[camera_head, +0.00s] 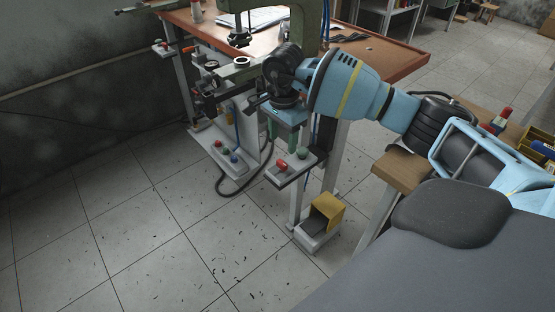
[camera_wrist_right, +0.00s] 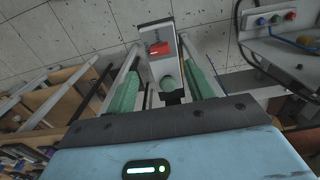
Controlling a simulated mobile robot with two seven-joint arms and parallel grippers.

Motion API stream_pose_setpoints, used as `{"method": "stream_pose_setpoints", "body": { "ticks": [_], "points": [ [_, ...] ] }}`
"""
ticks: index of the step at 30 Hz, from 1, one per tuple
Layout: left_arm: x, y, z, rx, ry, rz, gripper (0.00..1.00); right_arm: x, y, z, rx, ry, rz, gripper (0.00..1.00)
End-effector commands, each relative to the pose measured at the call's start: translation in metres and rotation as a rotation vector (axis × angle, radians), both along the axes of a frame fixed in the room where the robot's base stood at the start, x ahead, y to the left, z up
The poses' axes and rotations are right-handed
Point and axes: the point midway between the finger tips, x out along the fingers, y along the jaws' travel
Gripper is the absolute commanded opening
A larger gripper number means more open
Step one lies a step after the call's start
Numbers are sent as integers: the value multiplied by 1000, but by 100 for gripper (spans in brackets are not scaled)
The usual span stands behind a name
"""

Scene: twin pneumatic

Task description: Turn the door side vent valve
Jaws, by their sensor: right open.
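My right gripper (camera_head: 283,130) points down in front of the machine table in the head view. In the right wrist view its two green fingers (camera_wrist_right: 158,62) are spread with nothing held between them. In the head view a grey box (camera_head: 291,170) with red and green controls sits just below the gripper. A small box with a red knob (camera_head: 165,45) is at the table's far left corner. I cannot tell which control is the door side vent valve. My left gripper is out of view.
A green press (camera_head: 305,30) stands on the brown table (camera_head: 385,55). A second control box (camera_head: 230,158) with several buttons is at lower left. A yellow foot pedal (camera_head: 327,208) stands on the floor, and a black hose (camera_head: 232,190) loops nearby. The floor at left is mostly clear.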

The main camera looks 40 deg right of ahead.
Motion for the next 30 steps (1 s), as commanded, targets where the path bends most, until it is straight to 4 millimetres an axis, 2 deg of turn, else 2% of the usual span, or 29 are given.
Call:
{"method": "stream_pose_setpoints", "body": {
  "ticks": [5, 12, 18, 30],
  "points": [
    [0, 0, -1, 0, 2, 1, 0, 0, 1, -14, 3, 3, 0, 53],
    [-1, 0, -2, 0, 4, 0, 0, -1, 1, -51, 4, 3, -2, 53],
    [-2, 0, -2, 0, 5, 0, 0, 0, 2, -72, 4, 1, 0, 53],
    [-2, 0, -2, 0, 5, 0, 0, 0, 2, -78, 5, 0, -1, 51]
  ]
}}
